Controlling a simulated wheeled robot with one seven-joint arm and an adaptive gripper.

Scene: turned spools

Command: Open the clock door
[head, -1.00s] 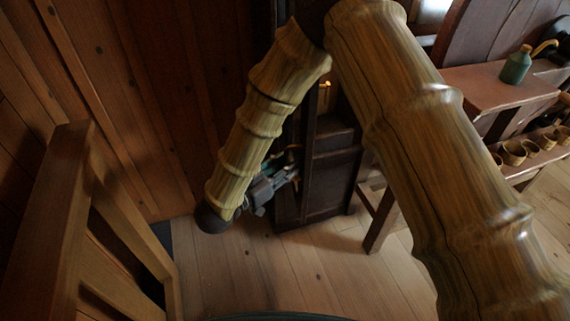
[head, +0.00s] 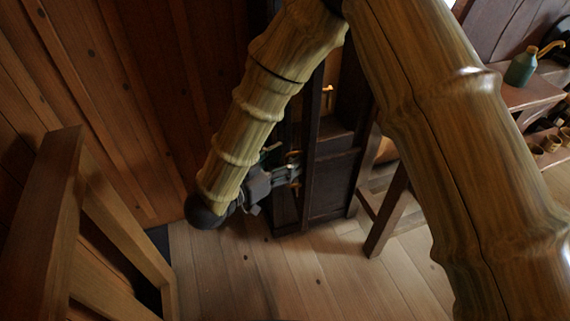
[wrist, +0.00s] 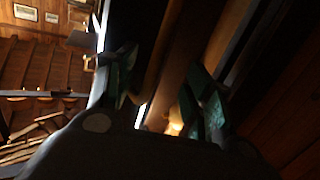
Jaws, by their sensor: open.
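The clock is a tall dark wooden case (head: 333,178) on the floor in the middle of the head view, its upper part hidden behind my arm. A small bright brass-like spot shows high on it. I cannot tell clearly which panel is the door or how far it stands open. My gripper (head: 290,172) is at the case's left side, low down, partly hidden by my arm. In the wrist view my gripper (wrist: 163,98) is open, with green-padded fingers on either side of a brown wooden upright (wrist: 188,50). A thin tan curved strip lies near the left finger; contact is unclear.
A wooden railing-like frame (head: 60,220) stands at the left, near a plank wall (head: 130,90). A reddish bench (head: 525,95) with a green bottle (head: 521,67) and small cups is at the right. Plank floor (head: 290,275) is clear in front of the case.

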